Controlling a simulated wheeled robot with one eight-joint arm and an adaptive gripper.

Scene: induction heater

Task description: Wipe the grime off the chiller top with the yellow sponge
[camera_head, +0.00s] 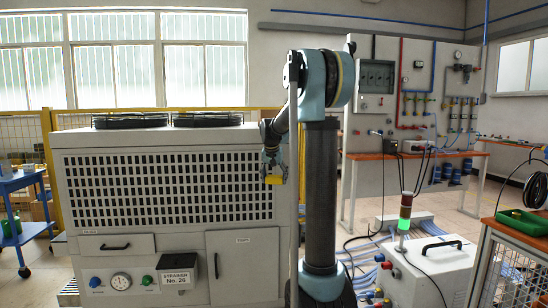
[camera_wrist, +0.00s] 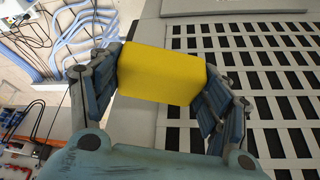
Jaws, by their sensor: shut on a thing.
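The yellow sponge (camera_wrist: 162,74) is a plain block held between both fingers of my gripper (camera_wrist: 160,80) in the wrist view. In the head view my gripper (camera_head: 272,170) hangs in front of the chiller's right end, below its top edge, with the sponge (camera_head: 274,180) at its tip. The chiller (camera_head: 160,228) is a large pale cabinet with a dark slotted grille (camera_head: 170,188). Its top (camera_head: 70,134) shows only as a thin strip with two black round fans (camera_head: 130,121). No grime can be made out from this angle.
A box marked "STRAINER No. 26" (camera_head: 179,270) is on the chiller front. A grey case with a signal light (camera_head: 405,210) and blue hoses (camera_head: 385,265) lie to the right. A blue cart (camera_head: 22,182) is at the left. A yellow fence (camera_head: 48,150) runs behind.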

